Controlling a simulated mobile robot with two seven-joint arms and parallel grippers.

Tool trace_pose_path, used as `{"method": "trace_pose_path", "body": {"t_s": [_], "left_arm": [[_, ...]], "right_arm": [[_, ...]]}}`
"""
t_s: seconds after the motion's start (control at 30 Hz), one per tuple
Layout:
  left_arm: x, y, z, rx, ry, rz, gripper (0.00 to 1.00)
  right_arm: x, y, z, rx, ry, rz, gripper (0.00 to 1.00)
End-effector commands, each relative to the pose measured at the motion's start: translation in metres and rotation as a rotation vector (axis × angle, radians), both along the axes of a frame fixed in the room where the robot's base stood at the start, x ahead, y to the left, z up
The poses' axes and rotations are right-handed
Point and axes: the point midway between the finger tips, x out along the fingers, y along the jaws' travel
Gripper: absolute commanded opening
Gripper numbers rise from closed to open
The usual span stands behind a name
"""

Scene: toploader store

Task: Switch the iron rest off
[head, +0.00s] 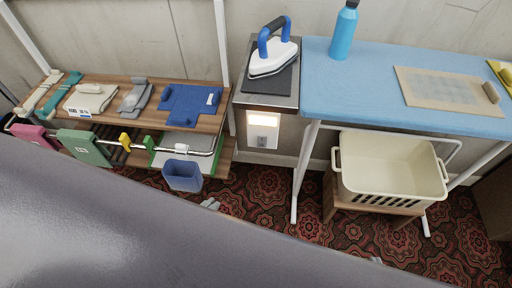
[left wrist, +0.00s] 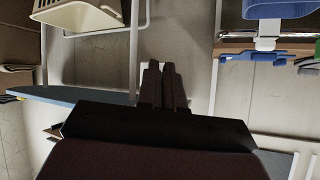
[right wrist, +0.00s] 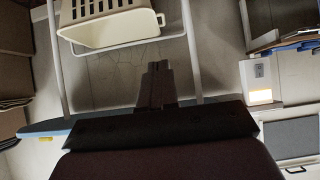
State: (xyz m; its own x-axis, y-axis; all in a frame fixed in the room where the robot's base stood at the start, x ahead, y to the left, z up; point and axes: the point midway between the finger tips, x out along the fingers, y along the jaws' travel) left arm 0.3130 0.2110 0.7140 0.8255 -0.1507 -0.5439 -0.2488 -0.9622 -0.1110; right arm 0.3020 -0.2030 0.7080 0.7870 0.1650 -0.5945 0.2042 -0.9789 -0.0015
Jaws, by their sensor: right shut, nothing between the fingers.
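The iron rest (head: 242,98) is a metal-topped stand with a dark pad, at the left end of the ironing board. A white and blue iron (head: 272,58) stands on it. Below its front edge is a white panel with a glowing lamp (head: 263,118) and a grey switch (head: 262,141). The right wrist view also shows the lit lamp (right wrist: 260,96) and the switch (right wrist: 259,71). My left gripper (left wrist: 162,66) is slightly open and empty, low and left of the panel. My right gripper (right wrist: 157,66) is shut and empty, below and right of the panel. Both are apart from it.
A blue ironing board (head: 350,75) with a bottle (head: 344,32) extends right. A cream basket (head: 392,167) sits on a stool beneath it. A wooden shelf (head: 150,122) with folded clothes, a rail and a blue bin (head: 183,175) stands left. Patterned carpet is open in front.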

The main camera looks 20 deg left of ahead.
Motion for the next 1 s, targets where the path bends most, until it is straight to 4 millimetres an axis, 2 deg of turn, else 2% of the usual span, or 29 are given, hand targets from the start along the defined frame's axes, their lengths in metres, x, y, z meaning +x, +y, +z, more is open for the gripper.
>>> {"method": "trace_pose_path", "body": {"t_s": [0.13,0.3,0.5,0.7,1.0], "left_arm": [[0.03,0.017,-0.003,0.239,-0.201,-0.133,0.0],[0.06,0.023,0.004,0.576,-0.481,-0.359,0.0],[0.073,0.016,0.004,0.885,-0.732,-0.616,0.0],[0.074,0.011,0.0,1.032,-0.852,-0.764,0.0],[0.073,0.01,0.0,1.056,-0.872,-0.792,0.0]], "right_arm": [[0.0,0.001,-0.021,0.004,0.002,-0.001,0.0],[0.002,0.003,-0.038,0.011,0.004,-0.001,0.0],[0.003,0.006,-0.054,0.017,0.008,0.003,0.0],[0.003,0.007,-0.059,0.019,0.009,0.007,0.0],[0.005,0.007,-0.056,0.021,0.004,0.008,0.0]]}}
